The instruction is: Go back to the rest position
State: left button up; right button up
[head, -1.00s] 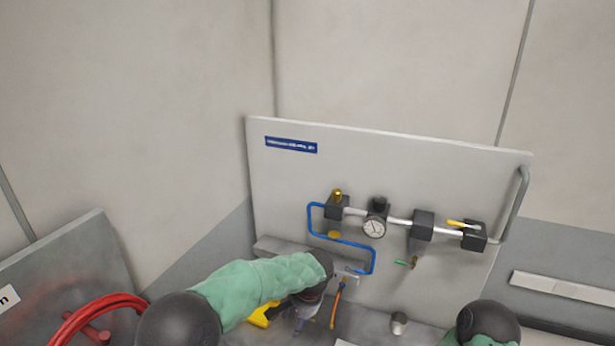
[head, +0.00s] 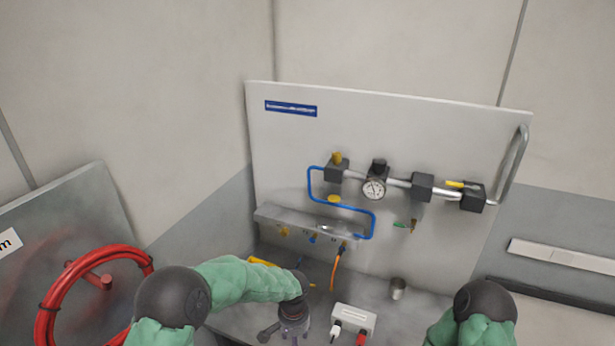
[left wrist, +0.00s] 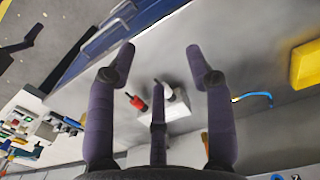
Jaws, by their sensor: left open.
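My left arm (head: 240,282) in its green sleeve reaches in from the left in the head view. Its gripper (head: 285,333) hangs over the bench, left of a white socket box. In the left wrist view the fingers of this gripper (left wrist: 160,62) are spread apart with nothing held between them. The white box (left wrist: 178,105) shows beyond them with a red plug and a dark-tipped white plug. My right arm (head: 484,318) shows only at the lower right of the head view; its gripper is out of the picture.
An upright panel (head: 290,140) carries a gauge (head: 374,188), a blue pipe (head: 345,212) and valves. An orange hose (head: 338,268) hangs from a ledge. The white box (head: 354,318) and a metal cup (head: 397,289) stand on the bench. A red wheel (head: 50,305) is at left.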

pick_arm(q)
jog(key=s+a+f+n+h+b, duration=0.1)
jog(key=s+a+f+n+b, duration=0.1)
jog(key=s+f+b, duration=0.4)
jog(key=s+a+f+n+h+b, duration=0.1)
jog(key=s+f+b, duration=0.4)
jog(key=f, duration=1.2)
jog(key=s+a+f+n+h+b, duration=0.2)
jog(key=s+f+b, duration=0.4)
jog(key=s+f, duration=0.6)
jog(key=a+n, duration=0.1)
jog(key=n, duration=0.1)
jog(key=shift+s+a+f+n+b, duration=0.15)
jog(key=shift+n+b, duration=0.15)
jog(key=shift+n, duration=0.1)
